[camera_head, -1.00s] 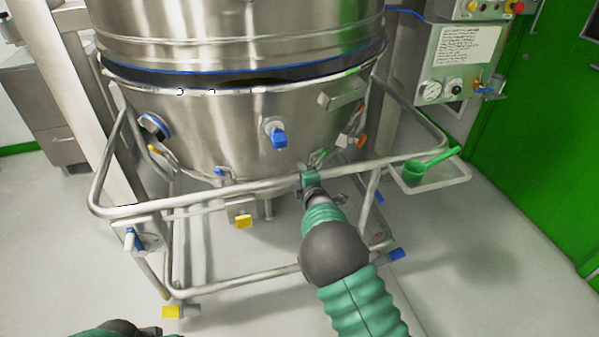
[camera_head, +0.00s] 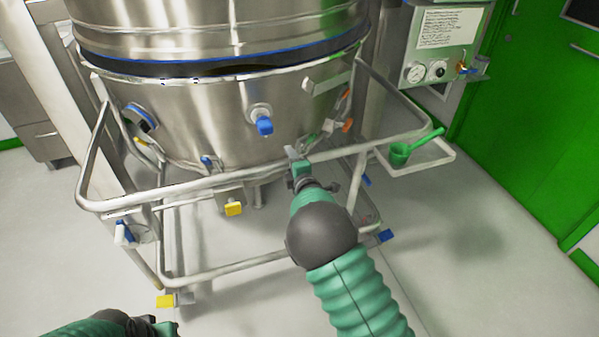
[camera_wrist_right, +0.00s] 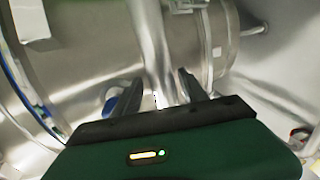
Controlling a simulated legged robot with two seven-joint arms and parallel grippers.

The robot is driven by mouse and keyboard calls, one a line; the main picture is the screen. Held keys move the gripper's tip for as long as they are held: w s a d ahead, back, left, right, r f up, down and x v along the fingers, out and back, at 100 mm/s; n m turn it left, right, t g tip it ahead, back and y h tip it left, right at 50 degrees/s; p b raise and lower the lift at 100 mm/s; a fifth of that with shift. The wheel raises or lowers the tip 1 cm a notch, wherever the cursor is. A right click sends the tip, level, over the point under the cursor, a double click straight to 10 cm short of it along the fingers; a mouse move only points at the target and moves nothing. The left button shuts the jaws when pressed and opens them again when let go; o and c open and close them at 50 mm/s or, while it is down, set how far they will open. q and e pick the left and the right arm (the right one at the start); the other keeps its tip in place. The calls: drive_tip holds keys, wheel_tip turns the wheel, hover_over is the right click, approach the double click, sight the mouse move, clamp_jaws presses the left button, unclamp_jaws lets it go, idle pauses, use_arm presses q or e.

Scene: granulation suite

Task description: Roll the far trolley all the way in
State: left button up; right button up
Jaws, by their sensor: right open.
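The trolley is a tubular steel frame with a front push rail (camera_head: 225,181). It carries a steel conical bowl (camera_head: 205,125) under a steel upper vessel (camera_head: 215,28). A dark gap shows between the bowl's rim and the blue seal (camera_head: 220,70) above. My right gripper (camera_head: 297,160) is open at the front rail, right of its middle. In the right wrist view a steel tube runs between the two open fingers (camera_wrist_right: 158,92); contact cannot be told. My left gripper (camera_head: 168,326) is low at the left, away from the rail, its fingers partly cut off.
A green scoop (camera_head: 400,152) lies on a tray (camera_head: 430,158) at the trolley's right. Yellow (camera_head: 165,300) and blue (camera_head: 385,236) pedals show at the frame's feet. A gauge panel (camera_head: 440,50) and green door (camera_head: 535,130) stand right. Floor in front and right is clear.

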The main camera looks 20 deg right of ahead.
drive_tip(key=s+r+p, duration=0.2)
drive_tip(key=s+p, duration=0.1)
drive_tip(key=s, duration=1)
drive_tip(key=shift+s+d+r, duration=0.25)
drive_tip(key=shift+s+r, duration=0.1)
drive_tip(key=shift+r, duration=0.05)
